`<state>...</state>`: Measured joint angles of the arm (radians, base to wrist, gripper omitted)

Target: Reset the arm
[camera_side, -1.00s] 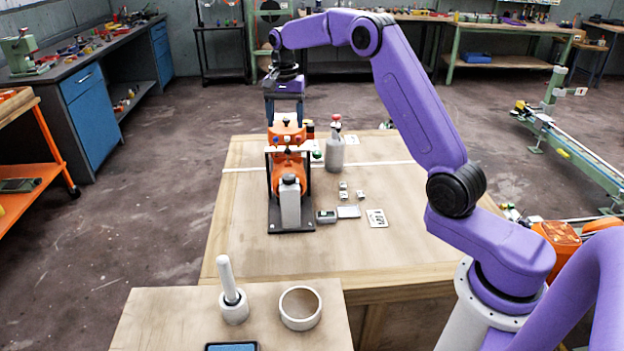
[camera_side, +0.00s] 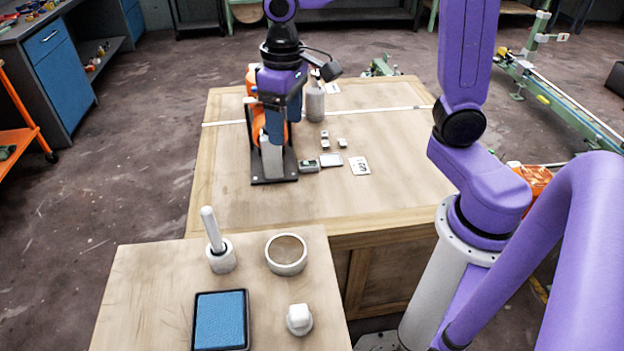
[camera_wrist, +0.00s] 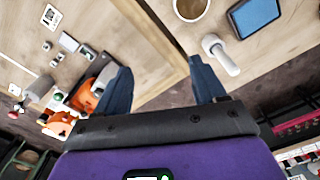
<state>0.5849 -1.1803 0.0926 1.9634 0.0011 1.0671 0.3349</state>
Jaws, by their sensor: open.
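My gripper (camera_side: 276,132) hangs from my purple arm over the larger table and partly covers an orange device (camera_side: 255,115) on a black base. In the wrist view my gripper (camera_wrist: 162,88) has its two dark blue fingers wide apart, with nothing held between them. The ring (camera_wrist: 178,10) and peg (camera_wrist: 221,54) also show at the top of the wrist view.
A blue pad (camera_side: 221,320) and a small white knob (camera_side: 300,319) lie on the near table. A grey bottle (camera_side: 315,106), several small blocks and a printed card (camera_side: 360,166) are on the larger table. Its front right area is clear.

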